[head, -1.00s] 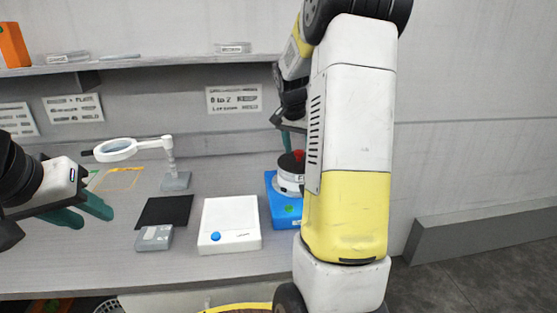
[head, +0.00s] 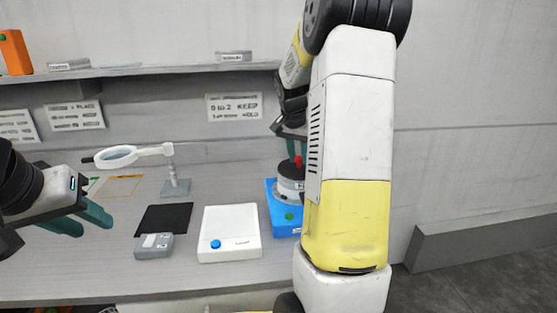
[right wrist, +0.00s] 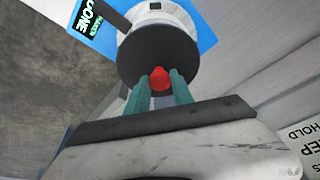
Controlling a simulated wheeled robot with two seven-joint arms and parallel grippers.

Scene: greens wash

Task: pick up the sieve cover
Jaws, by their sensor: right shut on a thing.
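The sieve cover (right wrist: 142,52) is a dark round lid with a red knob (right wrist: 159,78). It sits at the top of a white and grey sieve stack (head: 290,184) on a blue base (head: 280,216). My right gripper (right wrist: 160,84) is shut on the red knob, its green fingers on either side. I cannot tell whether the cover is clear of the stack. In the head view my right arm hides part of the stack and base. My left gripper (head: 92,220) is at the left above the bench, its two green fingers apart with nothing seen between them.
A white device with a blue knob (head: 229,233) stands left of the blue base. Further left are a black mat (head: 164,219), a small grey box (head: 154,246) and a magnifier on a stand (head: 172,168). A shelf (head: 150,70) runs above the bench.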

